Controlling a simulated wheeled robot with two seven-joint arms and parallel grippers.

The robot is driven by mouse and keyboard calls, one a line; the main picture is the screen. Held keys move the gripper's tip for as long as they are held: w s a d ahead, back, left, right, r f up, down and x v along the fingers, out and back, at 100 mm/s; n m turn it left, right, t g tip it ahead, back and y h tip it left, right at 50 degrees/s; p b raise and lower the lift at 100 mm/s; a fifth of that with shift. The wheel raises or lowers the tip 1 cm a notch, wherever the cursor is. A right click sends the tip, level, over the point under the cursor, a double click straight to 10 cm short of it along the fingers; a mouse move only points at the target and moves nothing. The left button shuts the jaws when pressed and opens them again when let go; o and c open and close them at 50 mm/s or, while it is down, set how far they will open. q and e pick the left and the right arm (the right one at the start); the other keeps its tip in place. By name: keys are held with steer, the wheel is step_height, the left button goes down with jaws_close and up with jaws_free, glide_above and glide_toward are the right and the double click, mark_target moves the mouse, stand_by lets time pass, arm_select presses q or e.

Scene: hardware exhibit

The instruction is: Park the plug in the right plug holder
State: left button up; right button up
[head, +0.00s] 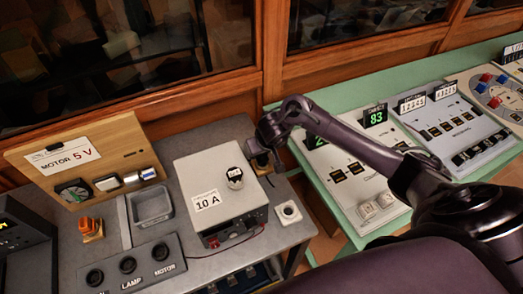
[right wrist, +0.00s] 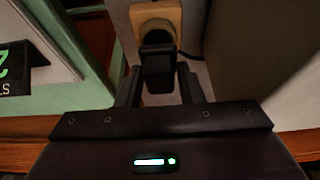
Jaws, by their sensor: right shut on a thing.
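My right gripper (head: 260,149) is at the back right edge of the grey table, beside the white 10 A box. In the right wrist view the gripper (right wrist: 157,88) is shut on a black plug (right wrist: 157,66), one finger on each side. Beyond the plug is a wooden block with a round dark part (right wrist: 155,20), in line with it. I cannot tell whether the plug touches or enters this block. A pale square piece with a dark round hole (head: 289,211) lies at the right table edge. My left gripper is not in view.
The white 10 A box (head: 215,175) stands close left of my right gripper. A panel with several dark sockets (head: 130,266) is at the front left, a wooden MOTOR 5 V board (head: 105,150) behind it. A green table (head: 341,205) with instruments is at the right.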

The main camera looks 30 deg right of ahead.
steer(key=shift+f+p, duration=0.1)
steer(key=shift+p, duration=0.6)
stand_by(0.7)
steer(key=shift+f, duration=1.05)
stand_by(1.7)
steer(key=o, duration=1.1)
steer(key=shift+c, duration=0.2)
steer(key=shift+o, duration=0.3)
steer(key=o, duration=0.4)
steer(key=shift+r, duration=0.15)
steer(key=shift+r+p, duration=3.45)
steer(key=shift+p, duration=0.95)
